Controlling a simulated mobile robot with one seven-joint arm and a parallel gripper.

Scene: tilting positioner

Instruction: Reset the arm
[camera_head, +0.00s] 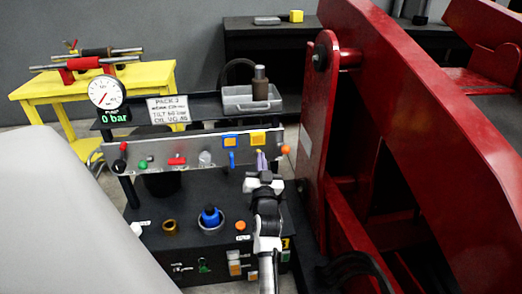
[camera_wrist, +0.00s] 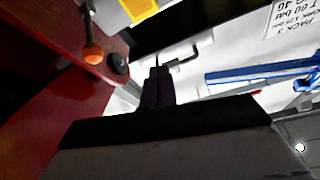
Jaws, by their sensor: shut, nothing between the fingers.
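My gripper (camera_head: 264,180) is shut and empty, at the end of my white and black arm, in front of the right part of the grey control panel (camera_head: 215,155). A purple lever (camera_head: 261,160) shows just beyond its tip; I cannot tell whether they touch. A blue lever (camera_head: 232,160) hangs to its left and an orange knob (camera_head: 285,150) sits to its right. In the wrist view, the blue lever (camera_wrist: 262,76) and the orange knob (camera_wrist: 93,54) also show. A dark upright piece stands at the middle there, partly hidden by the gripper body.
The red tilting frame (camera_head: 405,100) stands close on the right. A pressure gauge (camera_head: 107,92) reads 0 bar at the panel's left. A grey bin (camera_head: 238,106) sits on the shelf behind. Below lies a black bench holding a blue-capped part (camera_head: 210,217). A yellow table (camera_head: 150,80) stands behind left.

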